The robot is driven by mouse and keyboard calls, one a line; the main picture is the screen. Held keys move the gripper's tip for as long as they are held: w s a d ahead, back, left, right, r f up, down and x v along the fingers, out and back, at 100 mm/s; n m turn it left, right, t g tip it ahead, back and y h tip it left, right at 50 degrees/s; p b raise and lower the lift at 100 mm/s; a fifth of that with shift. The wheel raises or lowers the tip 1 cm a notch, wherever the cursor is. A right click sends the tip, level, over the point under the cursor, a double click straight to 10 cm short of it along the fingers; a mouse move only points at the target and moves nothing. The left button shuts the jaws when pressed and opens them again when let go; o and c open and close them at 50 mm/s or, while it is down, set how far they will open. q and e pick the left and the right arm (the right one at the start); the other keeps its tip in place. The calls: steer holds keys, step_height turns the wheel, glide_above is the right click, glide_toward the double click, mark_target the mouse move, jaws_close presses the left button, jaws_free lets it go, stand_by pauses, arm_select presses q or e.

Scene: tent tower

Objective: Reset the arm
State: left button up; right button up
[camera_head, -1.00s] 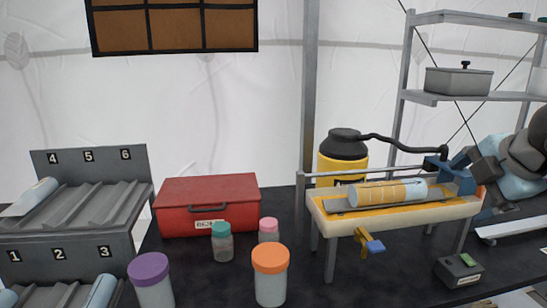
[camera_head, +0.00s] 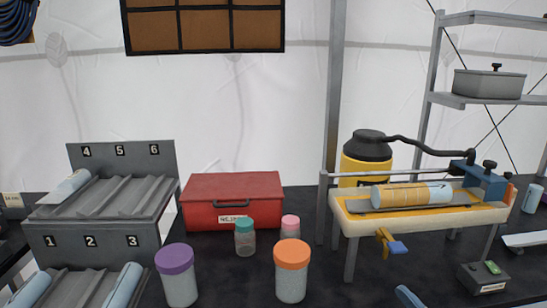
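Neither of my grippers shows in the head view. A tan-and-light-blue cylinder (camera_head: 411,195) lies in the yellow bed of a bench device (camera_head: 345,218) with a blue clamp block (camera_head: 483,180) at its right end. A light blue cylinder (camera_head: 72,184) lies on the upper tier of the grey numbered rack (camera_head: 120,158), below the number 4. Two more light blue cylinders lie on the lower tier, at the left (camera_head: 30,290) and below the number 3 (camera_head: 122,290).
A red toolbox (camera_head: 232,200), purple-lidded jar (camera_head: 178,275), orange-lidded jar (camera_head: 291,272) and two small jars stand on the dark table. A yellow canister (camera_head: 364,165) is behind the device. A small control box (camera_head: 484,277) sits right, below a metal shelf (camera_head: 480,100).

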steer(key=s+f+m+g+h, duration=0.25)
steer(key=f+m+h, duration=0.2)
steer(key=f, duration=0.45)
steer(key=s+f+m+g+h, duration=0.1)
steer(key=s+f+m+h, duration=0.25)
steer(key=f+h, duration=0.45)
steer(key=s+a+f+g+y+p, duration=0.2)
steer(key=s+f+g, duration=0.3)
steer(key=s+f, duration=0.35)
arm_select(q)
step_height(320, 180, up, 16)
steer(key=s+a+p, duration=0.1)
steer(key=p, duration=1.8)
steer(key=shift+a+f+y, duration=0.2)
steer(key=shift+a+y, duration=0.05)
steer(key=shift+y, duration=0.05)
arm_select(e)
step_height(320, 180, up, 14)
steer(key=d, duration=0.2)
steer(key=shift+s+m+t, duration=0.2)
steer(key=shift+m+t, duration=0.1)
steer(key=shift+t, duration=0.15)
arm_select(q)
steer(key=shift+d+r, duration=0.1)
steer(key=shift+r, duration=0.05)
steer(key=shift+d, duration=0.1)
